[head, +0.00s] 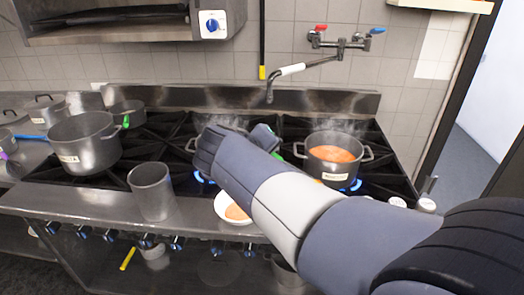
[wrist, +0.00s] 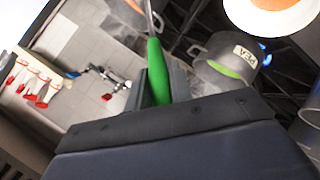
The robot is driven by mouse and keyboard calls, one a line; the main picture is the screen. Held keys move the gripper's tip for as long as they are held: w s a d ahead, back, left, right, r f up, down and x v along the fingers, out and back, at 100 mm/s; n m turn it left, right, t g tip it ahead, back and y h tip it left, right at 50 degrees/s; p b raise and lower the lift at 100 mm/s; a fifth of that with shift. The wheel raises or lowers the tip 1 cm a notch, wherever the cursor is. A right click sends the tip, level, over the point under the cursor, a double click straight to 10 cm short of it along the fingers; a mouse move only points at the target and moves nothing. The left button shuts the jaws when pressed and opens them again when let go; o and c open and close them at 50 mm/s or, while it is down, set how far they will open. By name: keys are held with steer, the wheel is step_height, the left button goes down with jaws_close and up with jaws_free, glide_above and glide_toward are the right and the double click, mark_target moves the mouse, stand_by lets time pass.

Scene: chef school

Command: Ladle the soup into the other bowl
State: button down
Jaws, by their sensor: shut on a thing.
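My gripper (wrist: 160,85) is shut on the green handle of a ladle (wrist: 157,68); its metal shaft runs to the top edge in the wrist view. The ladle's head is out of that view. In the head view my gripper (head: 266,138) is over the stove, and my arm hides most of the ladle. A white bowl (head: 220,203) with orange soup stands at the stove's front edge; it also shows in the wrist view (wrist: 236,14). A pot of orange soup (head: 335,174) stands right of my gripper. I cannot make out a second bowl.
A pot labelled PEA (wrist: 222,50) with green contents stands near my gripper. A large grey pot (head: 85,145) and an empty-looking metal container (head: 151,195) stand on the left. Blue flames burn under pots. A tap (head: 292,70) hangs over the stove.

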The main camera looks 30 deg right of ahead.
steer(key=a+f+n+t+h+b, duration=0.1)
steer(key=a+f+n+h+b, duration=0.2)
steer(key=f+b, duration=0.6)
steer(key=w+a+f+n+t+h+b, duration=0.1)
steer(key=a+f+h+b, duration=0.4)
steer(key=f+b, duration=0.5)
steer(key=shift+f+n+t+b, duration=0.2)
steer(key=shift+n+t+b, duration=0.3)
steer(key=shift+n+b, duration=0.8)
steer(key=shift+w+a+r+m, duration=0.1)
steer(key=shift+m, duration=0.3)
